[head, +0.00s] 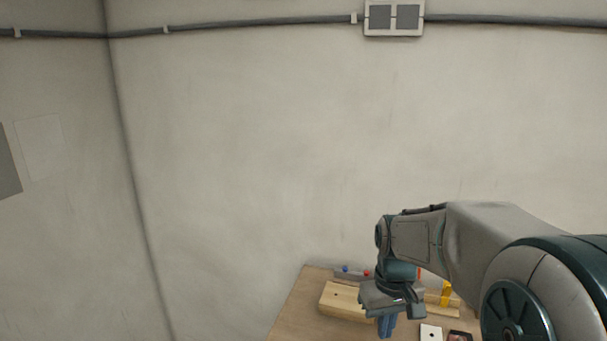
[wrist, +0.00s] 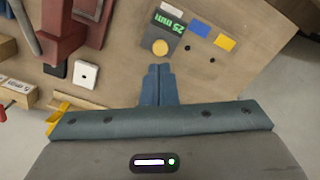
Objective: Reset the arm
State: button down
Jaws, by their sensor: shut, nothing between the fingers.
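My arm reaches in from the right in the head view, bent over a wooden table. My gripper (head: 386,326) points down above the table. In the wrist view my gripper (wrist: 158,72) shows its two blue fingers pressed together with nothing between them. The fingertips show over bare wood near a dark card marked "25 mm" (wrist: 165,32). In the head view my arm hides part of the table and the things behind it.
The wooden table (head: 290,318) holds a wooden block (head: 343,301), a white plate (head: 431,332), and a yellow piece (head: 446,292). A red vise-like tool (wrist: 68,30) shows in the wrist view. A grey wall (head: 250,150) with a conduit and switch box (head: 394,18) stands behind.

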jog(key=shift+r+p, duration=0.4)
jog(key=shift+r, duration=0.45)
jog(key=s+r+m+t, duration=0.1)
jog(key=s+m+t, duration=0.1)
jog(key=s, duration=1.2)
jog(key=shift+s+a+r+t, duration=0.35)
jog(key=shift+a+r+t, duration=0.1)
jog(key=shift+t, duration=0.25)
